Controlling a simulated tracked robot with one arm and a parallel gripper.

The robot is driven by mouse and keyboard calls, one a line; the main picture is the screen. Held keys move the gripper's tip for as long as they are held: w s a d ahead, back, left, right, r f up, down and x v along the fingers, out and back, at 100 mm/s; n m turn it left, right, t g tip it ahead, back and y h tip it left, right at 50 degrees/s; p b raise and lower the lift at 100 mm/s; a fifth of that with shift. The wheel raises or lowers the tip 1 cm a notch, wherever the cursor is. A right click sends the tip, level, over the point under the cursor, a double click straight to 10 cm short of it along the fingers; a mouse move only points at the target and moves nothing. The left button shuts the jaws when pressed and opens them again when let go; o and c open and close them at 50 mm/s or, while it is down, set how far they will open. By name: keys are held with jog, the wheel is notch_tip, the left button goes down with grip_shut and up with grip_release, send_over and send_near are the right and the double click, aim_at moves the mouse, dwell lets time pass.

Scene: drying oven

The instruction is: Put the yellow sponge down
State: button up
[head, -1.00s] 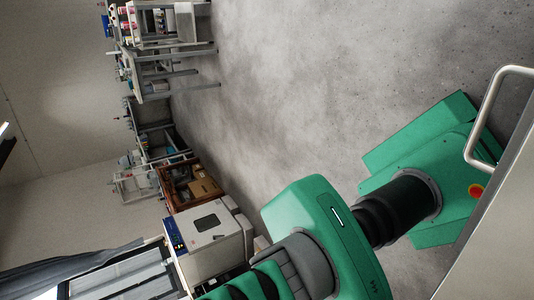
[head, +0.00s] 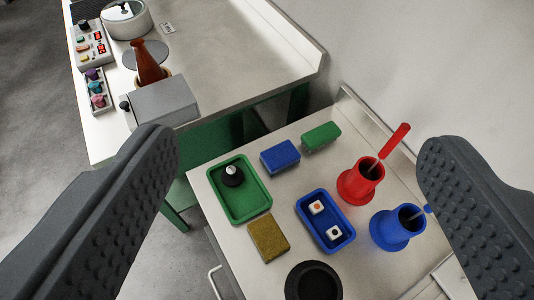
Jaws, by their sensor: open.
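The yellow sponge (head: 268,238) is a mustard-coloured block lying flat on the metal worktop, near its left edge. It lies just below the green tray and to the left of the blue tray. My gripper (head: 295,180) is wide open and empty, with one dark ridged finger at the left and one at the right of the head view. The fingers are apart from the sponge, which shows between them, below their tips in the picture.
A green tray (head: 217,187) holds a black knob-like piece; a blue tray (head: 307,233) holds two small pieces. Blue (head: 280,157) and green (head: 321,137) blocks, red (head: 353,188) and blue (head: 388,232) holders and a black round dish (head: 313,282) crowd the worktop. Another bench (head: 230,75) stands behind.

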jog(key=shift+m+t, duration=0.5)
jog(key=shift+t, duration=0.4)
jog(key=s+r, duration=0.3)
jog(key=r, duration=0.1)
jog(key=shift+s+d+r, duration=0.1)
jog(key=shift+s+r, duration=0.2)
jog(key=shift+s, duration=0.05)
